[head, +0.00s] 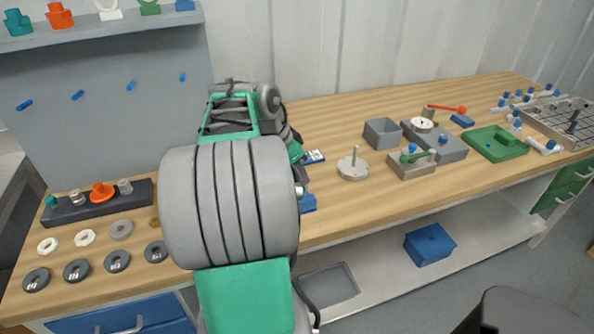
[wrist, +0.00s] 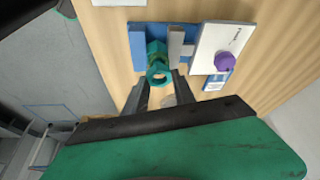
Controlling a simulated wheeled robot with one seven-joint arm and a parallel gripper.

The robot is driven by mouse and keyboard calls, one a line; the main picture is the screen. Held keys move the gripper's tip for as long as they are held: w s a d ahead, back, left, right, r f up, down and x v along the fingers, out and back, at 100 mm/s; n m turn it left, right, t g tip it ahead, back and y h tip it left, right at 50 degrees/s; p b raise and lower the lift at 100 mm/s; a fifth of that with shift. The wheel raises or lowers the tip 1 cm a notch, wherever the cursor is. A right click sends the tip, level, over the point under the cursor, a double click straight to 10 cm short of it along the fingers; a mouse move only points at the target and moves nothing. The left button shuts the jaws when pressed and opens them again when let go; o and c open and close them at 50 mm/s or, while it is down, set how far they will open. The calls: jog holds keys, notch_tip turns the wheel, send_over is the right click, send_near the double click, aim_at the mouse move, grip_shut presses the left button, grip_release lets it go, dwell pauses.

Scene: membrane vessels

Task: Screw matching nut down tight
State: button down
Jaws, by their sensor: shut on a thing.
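In the wrist view my gripper (wrist: 160,82) is shut on a teal nut (wrist: 158,73), a ring with an open centre facing the camera. Right behind it is a teal six-sided part (wrist: 156,48) against a blue fixture (wrist: 142,38). I cannot tell whether the nut sits on a thread or how tight it is. A grey bracket (wrist: 176,47) stands to the right of the teal part. In the head view my arm hides the gripper and the nut; only pieces of the blue fixture (head: 308,203) show beside it.
A white plate (wrist: 216,42) with a purple knob (wrist: 226,62) is close on the right. In the head view, several loose rings (head: 77,270) and a dark rack (head: 95,206) are at left.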

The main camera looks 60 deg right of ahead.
jog(key=shift+f, duration=0.5)
jog(key=c, duration=0.9)
grip_release()
jog(key=shift+c, duration=0.2)
jog(key=shift+r, duration=0.15)
jog(key=p+v, duration=0.1)
jog(key=v, duration=0.6)
jog(key=shift+r, duration=0.25)
jog(key=shift+w+a, duration=0.1)
